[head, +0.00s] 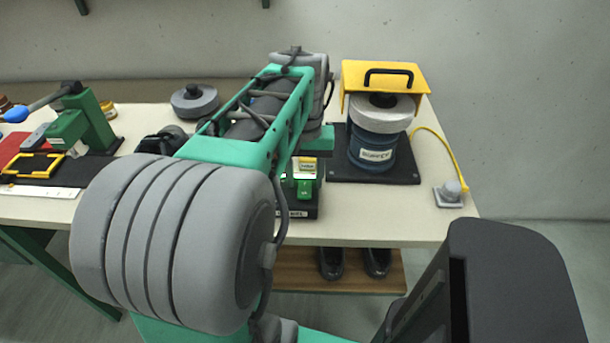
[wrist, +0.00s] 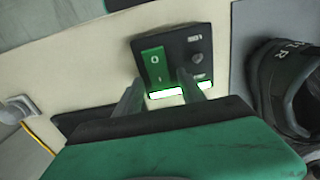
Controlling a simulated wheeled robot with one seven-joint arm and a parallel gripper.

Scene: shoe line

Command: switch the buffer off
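The switch box (head: 300,209) is black, at the front edge of the table in the head view, with a green rocker (head: 304,189). In the wrist view the box (wrist: 203,38) shows its green rocker (wrist: 153,65) marked O and I; I cannot tell which end is pressed. My gripper (wrist: 160,80) is open, its two grey fingers apart close to the rocker; contact is unclear. In the head view my arm hides the fingers. The buffer (head: 378,150), a blue motor with a grey wheel, stands behind to the right under a yellow guard (head: 415,75).
A grey knob unit (head: 450,194) with a yellow cable sits at the table's right edge. Dark shoes (head: 330,262) stand on a wooden shelf (head: 295,272) below. A green press (head: 85,125) is at the left. A grey disc (head: 195,101) lies at the back.

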